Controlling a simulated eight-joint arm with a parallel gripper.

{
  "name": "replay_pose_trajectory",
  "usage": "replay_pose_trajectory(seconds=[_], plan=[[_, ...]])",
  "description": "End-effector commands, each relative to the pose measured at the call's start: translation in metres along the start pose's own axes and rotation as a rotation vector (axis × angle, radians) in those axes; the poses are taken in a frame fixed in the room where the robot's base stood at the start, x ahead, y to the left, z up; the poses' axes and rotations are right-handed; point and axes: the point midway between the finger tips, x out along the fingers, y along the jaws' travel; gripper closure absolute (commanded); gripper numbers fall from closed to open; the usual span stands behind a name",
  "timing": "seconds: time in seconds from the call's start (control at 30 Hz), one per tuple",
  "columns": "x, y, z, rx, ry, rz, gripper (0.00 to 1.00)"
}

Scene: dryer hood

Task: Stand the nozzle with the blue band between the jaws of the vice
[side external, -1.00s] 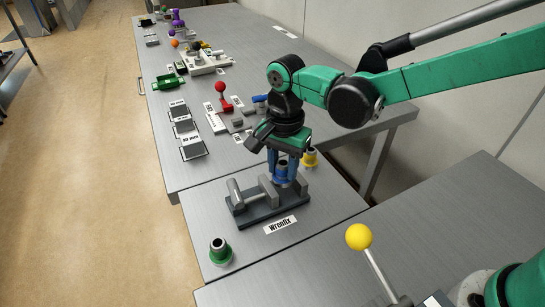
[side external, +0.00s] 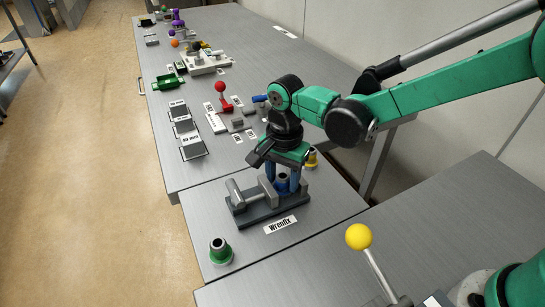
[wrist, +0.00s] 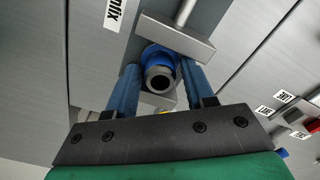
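The nozzle with the blue band (side external: 283,184) stands roughly upright between the jaws of the dark grey vice (side external: 262,212). In the wrist view, the nozzle (wrist: 159,72) shows its dark round opening, with one vice jaw (wrist: 178,37) above it and part of another below. I cannot tell whether the jaws touch it. My gripper (side external: 283,189) is above the vice with its blue fingers on either side of the nozzle. In the wrist view, the fingers of my gripper (wrist: 160,82) are spread, with gaps beside the nozzle's top. The nozzle's base is hidden.
A green nozzle (side external: 220,251) stands at the front left and a yellow one (side external: 311,158) behind the vice. A red-knobbed fixture (side external: 222,98) and dark pads (side external: 186,130) are farther back. A yellow-knobbed lever (side external: 359,237) rises at the front right.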

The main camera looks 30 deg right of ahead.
Motion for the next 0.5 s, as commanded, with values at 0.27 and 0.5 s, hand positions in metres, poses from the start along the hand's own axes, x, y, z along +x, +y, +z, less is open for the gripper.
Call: replay_pose_trajectory(seconds=[0.27,0.5], plan=[[-0.010,0.000,0.000,-0.002,0.000,-0.001,0.30],[-0.044,0.000,0.000,-0.002,0.000,0.000,0.30]])
